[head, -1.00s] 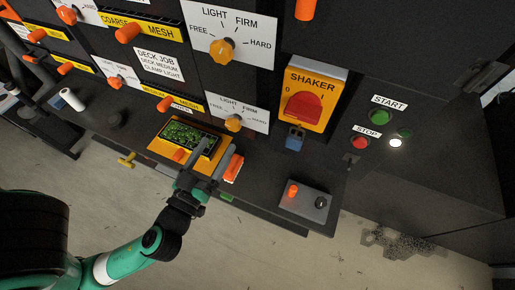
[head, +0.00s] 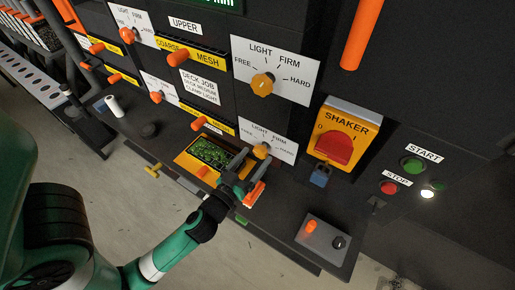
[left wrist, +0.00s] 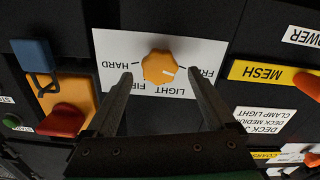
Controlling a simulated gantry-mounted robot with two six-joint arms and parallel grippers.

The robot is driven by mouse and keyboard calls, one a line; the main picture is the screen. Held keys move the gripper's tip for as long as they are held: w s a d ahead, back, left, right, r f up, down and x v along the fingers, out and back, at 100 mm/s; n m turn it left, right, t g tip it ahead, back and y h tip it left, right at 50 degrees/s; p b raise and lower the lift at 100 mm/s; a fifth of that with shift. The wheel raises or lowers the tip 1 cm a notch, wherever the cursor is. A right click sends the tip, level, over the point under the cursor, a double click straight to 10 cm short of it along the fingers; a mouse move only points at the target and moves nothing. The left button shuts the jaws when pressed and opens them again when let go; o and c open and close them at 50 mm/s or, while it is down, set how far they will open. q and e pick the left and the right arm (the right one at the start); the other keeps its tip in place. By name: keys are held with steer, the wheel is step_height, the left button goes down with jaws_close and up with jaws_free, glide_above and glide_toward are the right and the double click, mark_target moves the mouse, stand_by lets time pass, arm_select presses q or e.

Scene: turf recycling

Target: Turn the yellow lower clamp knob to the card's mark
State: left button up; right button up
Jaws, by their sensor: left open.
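The yellow lower clamp knob (head: 261,151) sits on a white dial plate marked FREE, LIGHT, FIRM and HARD. In the left wrist view the knob (left wrist: 158,66) appears upside down, its white pointer line towards the FREE side. The job card (head: 200,86) reads DECK MEDIUM, CLAMP LIGHT; part of it shows in the left wrist view. My left gripper (head: 254,161) is open in front of the knob. In the left wrist view its two fingers stand on either side of the knob, apart from it. My right gripper is not in view.
The upper clamp knob (head: 263,84) is above on a similar plate. The orange shaker switch (head: 334,148) with a blue padlock (head: 320,176) is to the right. A grey box (head: 325,239) stands on the ledge.

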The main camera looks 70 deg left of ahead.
arm_select(q)
steer(key=shift+x, duration=1.15)
steer(key=c, duration=1.4)
steer(key=shift+m, duration=0.4)
steer(key=m, duration=0.4)
steer(key=shift+d+m, duration=0.1)
steer(key=shift+m, duration=0.2)
steer(key=m+p, duration=0.1)
steer(key=m, duration=0.5)
steer(key=shift+w+d+f, duration=0.1)
steer(key=shift+m, duration=0.3)
steer(key=o, duration=1.4)
